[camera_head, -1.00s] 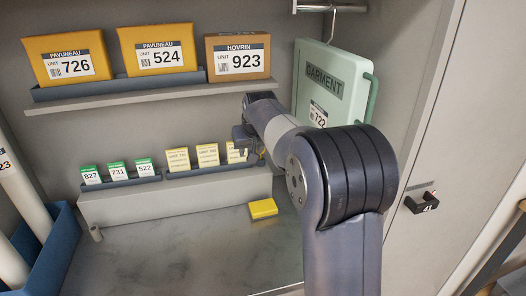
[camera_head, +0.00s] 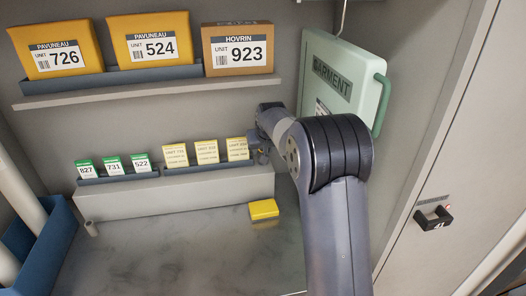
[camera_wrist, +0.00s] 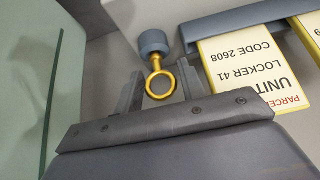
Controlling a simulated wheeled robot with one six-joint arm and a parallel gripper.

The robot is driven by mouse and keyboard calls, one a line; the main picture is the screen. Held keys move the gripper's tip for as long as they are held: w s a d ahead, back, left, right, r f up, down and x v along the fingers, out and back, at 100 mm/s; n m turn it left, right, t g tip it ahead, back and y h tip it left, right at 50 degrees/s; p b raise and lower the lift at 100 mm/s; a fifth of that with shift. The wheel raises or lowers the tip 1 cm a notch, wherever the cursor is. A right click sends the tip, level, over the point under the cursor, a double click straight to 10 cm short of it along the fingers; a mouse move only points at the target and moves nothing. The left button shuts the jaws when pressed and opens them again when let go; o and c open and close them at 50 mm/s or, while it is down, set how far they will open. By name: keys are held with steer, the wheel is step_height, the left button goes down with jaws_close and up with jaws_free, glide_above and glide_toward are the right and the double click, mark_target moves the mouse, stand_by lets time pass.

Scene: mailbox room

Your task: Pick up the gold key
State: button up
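The gold key (camera_wrist: 158,86) shows in the wrist view as a gold ring with a short shaft, hanging at a grey-blue round peg (camera_wrist: 152,42). My gripper (camera_wrist: 160,84) is open, with one finger on each side of the key's ring. Whether either finger touches the key cannot be told. In the head view my gripper (camera_head: 262,150) is at the right end of the small-card shelf, mostly hidden behind my arm. The key cannot be made out clearly there.
Yellow parcel cards (camera_head: 207,152) stand in a blue rack close beside my gripper. A green garment case (camera_head: 345,75) hangs to the right. A yellow box (camera_head: 264,209) lies on the marble counter (camera_head: 180,250), which is otherwise mostly clear.

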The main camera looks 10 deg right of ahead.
steer(key=shift+c, duration=0.5)
jaws_close()
steer(key=shift+r, duration=0.15)
steer(key=shift+r, duration=0.25)
steer(key=r, duration=0.2)
steer(key=shift+s+r, duration=0.25)
steer(key=shift+r, duration=0.15)
steer(key=s+b, duration=0.3)
steer(key=s, duration=1.4)
steer(key=shift+s+r+p, duration=0.15)
steer(key=shift+r+p, duration=0.75)
steer(key=shift+r, duration=0.3)
steer(key=shift+s+r+p, duration=0.15)
steer(key=shift+r+p, duration=0.75)
steer(key=shift+r, duration=0.3)
